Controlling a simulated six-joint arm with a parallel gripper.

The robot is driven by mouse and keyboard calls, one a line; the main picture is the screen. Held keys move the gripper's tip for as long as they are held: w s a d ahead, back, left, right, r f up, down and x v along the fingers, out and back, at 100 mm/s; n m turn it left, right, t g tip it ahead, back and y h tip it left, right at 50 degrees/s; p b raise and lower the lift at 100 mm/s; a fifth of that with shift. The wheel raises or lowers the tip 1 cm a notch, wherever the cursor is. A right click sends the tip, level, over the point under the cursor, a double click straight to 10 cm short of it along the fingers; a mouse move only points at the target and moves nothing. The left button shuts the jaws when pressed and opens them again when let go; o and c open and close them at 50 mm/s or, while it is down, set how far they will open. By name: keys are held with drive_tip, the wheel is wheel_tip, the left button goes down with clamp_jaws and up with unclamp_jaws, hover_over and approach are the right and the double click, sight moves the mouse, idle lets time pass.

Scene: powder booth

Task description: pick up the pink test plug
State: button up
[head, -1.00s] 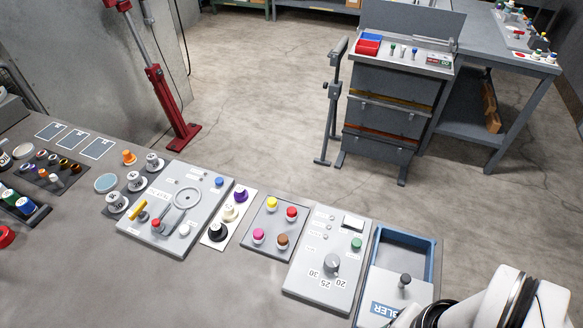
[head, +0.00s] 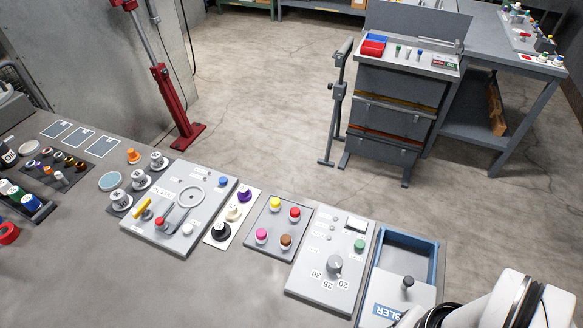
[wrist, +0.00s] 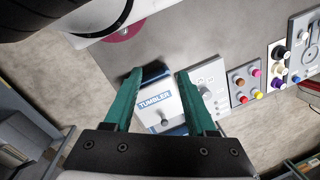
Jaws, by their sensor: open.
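The pink test plug (head: 261,235) stands in the near left corner of a small grey plate (head: 267,223), with yellow, red and brown plugs beside it. In the wrist view the pink plug (wrist: 257,73) is at the right, well away from my gripper. My gripper (wrist: 159,74) has two teal fingers, spread apart and empty. In that view they appear over the blue-and-white box marked TUMBLER (wrist: 150,92), to the left of the plug plate. In the head view my fingers are not visible; only part of my arm shows at the lower right.
A grey panel with a dial (head: 325,270) lies between the plug plate and the tumbler box. Left of the plug plate is a white plate with black, white and purple knobs (head: 231,214). The bench front is clear.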

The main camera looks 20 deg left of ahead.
drive_tip(key=shift+o, duration=1)
drive_tip(key=n+h, duration=0.2)
drive_tip(key=n, duration=1.4)
hover_over(261, 232)
drive_tip(key=s, duration=0.1)
wheel_tip(261, 232, down, 5)
drive_tip(key=f, duration=0.9)
drive_tip(key=w+f, duration=0.1)
drive_tip(key=f, duration=0.4)
drive_tip(key=shift+f, duration=0.25)
clamp_jaws()
